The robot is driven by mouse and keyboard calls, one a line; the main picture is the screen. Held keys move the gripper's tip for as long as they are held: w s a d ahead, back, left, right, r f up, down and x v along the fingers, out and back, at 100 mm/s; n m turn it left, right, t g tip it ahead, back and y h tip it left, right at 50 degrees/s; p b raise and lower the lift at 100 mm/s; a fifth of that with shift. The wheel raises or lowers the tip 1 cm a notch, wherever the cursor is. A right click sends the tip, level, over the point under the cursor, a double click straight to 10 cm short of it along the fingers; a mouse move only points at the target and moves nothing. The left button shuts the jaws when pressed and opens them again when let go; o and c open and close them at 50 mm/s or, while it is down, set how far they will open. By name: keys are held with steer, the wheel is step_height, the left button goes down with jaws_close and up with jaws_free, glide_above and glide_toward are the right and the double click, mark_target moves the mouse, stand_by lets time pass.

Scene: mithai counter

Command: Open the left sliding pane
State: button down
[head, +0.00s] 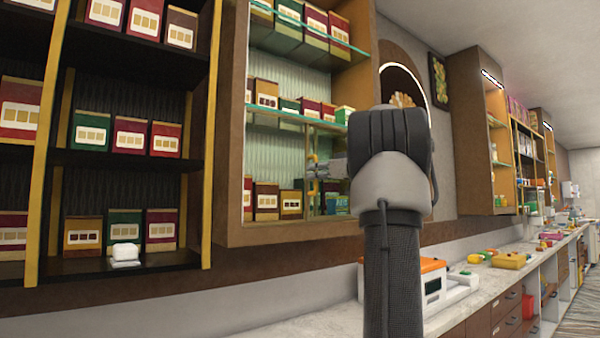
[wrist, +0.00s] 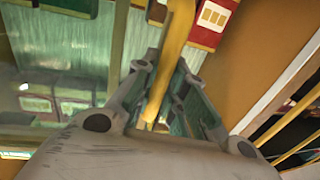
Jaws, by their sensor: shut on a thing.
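The wall cabinet (head: 235,232) has a wooden frame, and the left sliding pane (head: 280,152) shows as greenish glass in front of its boxes. In the wrist view the glass (wrist: 70,60) fills the left side. A yellow upright bar (wrist: 178,35), which looks like the pane's handle or edge, runs between the fingers of my gripper (wrist: 165,80). The fingers are shut on this bar. In the head view my gripper (head: 322,168) shows only in part at the cabinet front, as my arm hides the rest. How far the pane stands open I cannot tell.
Open dark shelves (head: 130,165) with boxes stand at the left. A marble counter (head: 310,325) runs below, with an orange-topped white machine (head: 432,283) and trays of sweets further right. An arched niche (head: 402,85) lies right of the cabinet, partly behind my arm.

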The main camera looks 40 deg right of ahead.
steer(key=shift+d, duration=0.95)
steer(key=c, duration=1.5)
jaws_free()
steer(key=shift+o, duration=0.2)
steer(key=s+d, duration=0.2)
steer(key=s, duration=0.9)
steer(key=shift+s+d, duration=0.15)
steer(key=shift+s, duration=0.25)
